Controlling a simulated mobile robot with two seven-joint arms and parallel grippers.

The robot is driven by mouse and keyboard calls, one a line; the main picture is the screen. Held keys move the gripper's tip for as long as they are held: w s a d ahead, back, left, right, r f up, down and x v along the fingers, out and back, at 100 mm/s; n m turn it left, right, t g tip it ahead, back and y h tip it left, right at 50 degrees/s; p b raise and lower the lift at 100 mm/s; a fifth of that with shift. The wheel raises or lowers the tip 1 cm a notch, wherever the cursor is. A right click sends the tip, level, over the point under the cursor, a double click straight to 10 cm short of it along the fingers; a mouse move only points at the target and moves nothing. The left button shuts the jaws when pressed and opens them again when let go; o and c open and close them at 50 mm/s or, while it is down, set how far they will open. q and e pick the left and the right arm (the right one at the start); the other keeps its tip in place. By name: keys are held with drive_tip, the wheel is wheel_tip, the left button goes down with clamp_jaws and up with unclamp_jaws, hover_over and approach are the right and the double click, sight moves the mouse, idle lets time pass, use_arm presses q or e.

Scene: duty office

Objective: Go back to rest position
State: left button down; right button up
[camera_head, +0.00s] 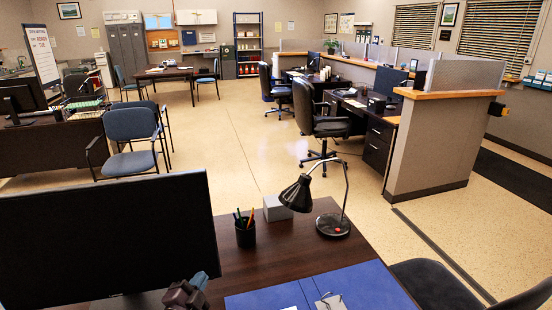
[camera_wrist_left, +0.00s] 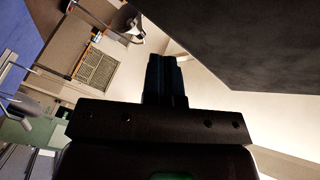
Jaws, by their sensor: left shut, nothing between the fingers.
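My left gripper (camera_head: 190,290) shows at the bottom edge of the head view, in front of the lower right corner of the black monitor (camera_head: 110,240) and left of the blue folder. In the left wrist view its fingers (camera_wrist_left: 165,78) are together with nothing between them. A large dark surface (camera_wrist_left: 250,40) fills the upper right of that view, apart from the fingers. My right gripper is in neither view.
The dark desk (camera_head: 290,250) holds a pen cup (camera_head: 245,234), a grey box (camera_head: 277,208), a black lamp (camera_head: 332,225) and a blue folder (camera_head: 350,288). A dark chair (camera_head: 440,285) stands at the right. Open floor (camera_head: 235,165) lies beyond the desk.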

use_arm(q)
drive_tip(key=s+a+f+n+g+y, duration=0.1)
drive_tip(key=s+a+f+n+g, duration=0.1)
drive_tip(key=s, duration=0.6)
drive_tip(key=s+a+f+n+g+y, duration=0.1)
drive_tip(key=s+a+f+n+y, duration=0.1)
drive_tip(key=s+n, duration=0.4)
drive_tip(key=s+a+f+n+g+y, duration=0.1)
drive_tip(key=s+a+f+n, duration=0.3)
drive_tip(key=s, duration=0.7)
drive_tip(key=shift+s+a+f+n+g+y, duration=0.2)
drive_tip(key=shift+f+n+g+y, duration=0.25)
drive_tip(key=shift+f+g, duration=0.4)
